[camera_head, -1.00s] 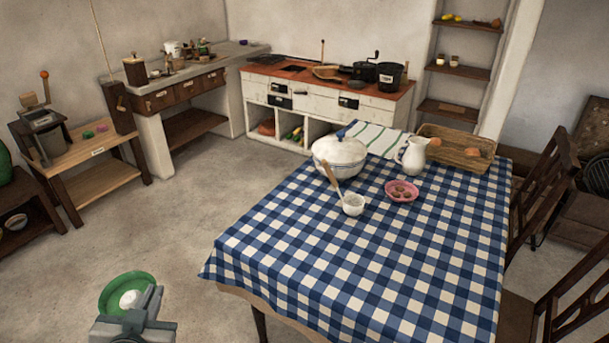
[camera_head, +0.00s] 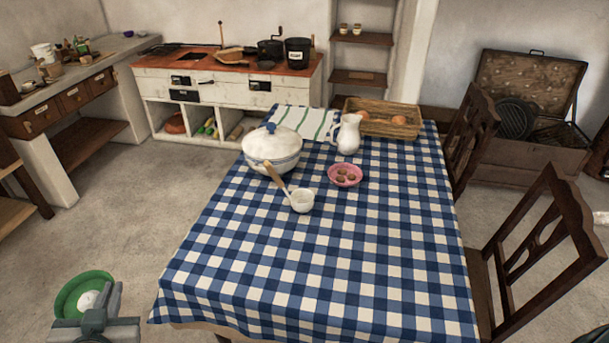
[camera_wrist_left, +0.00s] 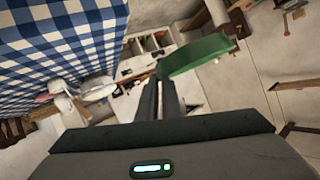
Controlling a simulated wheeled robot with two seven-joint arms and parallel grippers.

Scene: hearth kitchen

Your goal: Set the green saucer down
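The green saucer (camera_head: 66,303) is at the lower left of the head view, off the left side of the table and above the floor. It is tilted, with a white patch at its middle; I cannot tell if that is part of it. My left gripper (camera_head: 105,299) is shut on its rim. In the left wrist view the saucer (camera_wrist_left: 195,56) shows nearly edge-on at the tips of my left gripper (camera_wrist_left: 168,84). My right gripper is not in view.
The table with a blue checked cloth (camera_head: 300,280) has a wide clear front. Towards its back are a white tureen (camera_head: 272,147), a small white bowl (camera_head: 302,202), a pink bowl (camera_head: 345,175), a white jug (camera_head: 348,136) and a basket (camera_head: 385,119). Chairs (camera_head: 535,235) stand on the right.

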